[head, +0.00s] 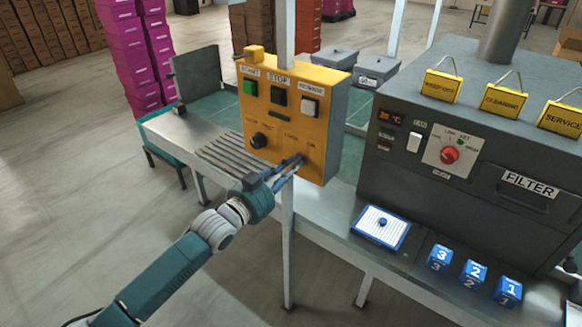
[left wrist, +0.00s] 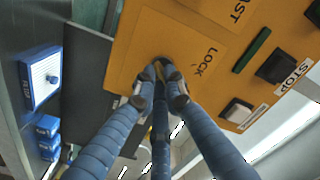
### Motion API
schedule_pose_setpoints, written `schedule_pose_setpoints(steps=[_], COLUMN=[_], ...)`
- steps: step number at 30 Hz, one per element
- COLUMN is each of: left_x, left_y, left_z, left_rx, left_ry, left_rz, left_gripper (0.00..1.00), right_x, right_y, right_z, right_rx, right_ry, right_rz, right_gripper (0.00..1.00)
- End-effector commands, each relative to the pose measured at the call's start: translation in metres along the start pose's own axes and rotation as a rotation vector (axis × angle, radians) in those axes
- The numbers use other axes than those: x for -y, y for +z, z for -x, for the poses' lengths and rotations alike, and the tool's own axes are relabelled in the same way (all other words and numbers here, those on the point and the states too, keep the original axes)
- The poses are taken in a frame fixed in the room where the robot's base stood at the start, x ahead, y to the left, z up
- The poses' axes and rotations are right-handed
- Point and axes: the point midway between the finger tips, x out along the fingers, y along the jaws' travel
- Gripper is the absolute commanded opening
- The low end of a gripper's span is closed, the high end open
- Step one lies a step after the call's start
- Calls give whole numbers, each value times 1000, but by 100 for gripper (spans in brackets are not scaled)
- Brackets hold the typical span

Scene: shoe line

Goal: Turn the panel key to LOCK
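The orange-yellow control panel (head: 288,122) stands on a post, with a green button, a black STOP button and a white button along its top. A dark round knob (head: 258,141) sits low on its left. My left gripper (head: 299,160) reaches the panel's lower right. In the left wrist view the blue fingers (left wrist: 160,67) come together at the panel face around a small dark piece, apparently the panel key (left wrist: 159,69), mostly hidden by the fingertips. The printed word LOCK (left wrist: 205,62) is just right of them. Which way the key points cannot be told. My right gripper is not in view.
A grey oven-like machine (head: 480,205) with hanging yellow tags stands at right. Before it are a white-topped blue tray (head: 381,229) and several numbered blue blocks (head: 475,272). Grey lidded bins (head: 376,70) stand farther back.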

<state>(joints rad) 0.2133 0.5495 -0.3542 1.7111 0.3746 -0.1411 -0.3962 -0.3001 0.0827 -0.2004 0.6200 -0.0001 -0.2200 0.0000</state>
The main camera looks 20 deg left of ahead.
Motion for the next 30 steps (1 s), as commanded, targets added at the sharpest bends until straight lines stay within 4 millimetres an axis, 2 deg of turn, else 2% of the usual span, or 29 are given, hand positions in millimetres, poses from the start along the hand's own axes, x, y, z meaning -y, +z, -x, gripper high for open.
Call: schedule_pose_setpoints(steps=[8, 14, 30], left_x=[0, 0, 1], left_y=[0, 0, -2], left_z=[0, 0, 0], left_rx=[1, 2, 2], left_ry=[1, 1, 0], left_rz=[13, 84, 548], left_gripper=[0, 0, 0], right_x=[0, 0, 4], right_y=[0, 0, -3], right_z=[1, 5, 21], right_rx=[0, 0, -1], right_ry=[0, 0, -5], right_rz=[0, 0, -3], right_gripper=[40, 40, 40])
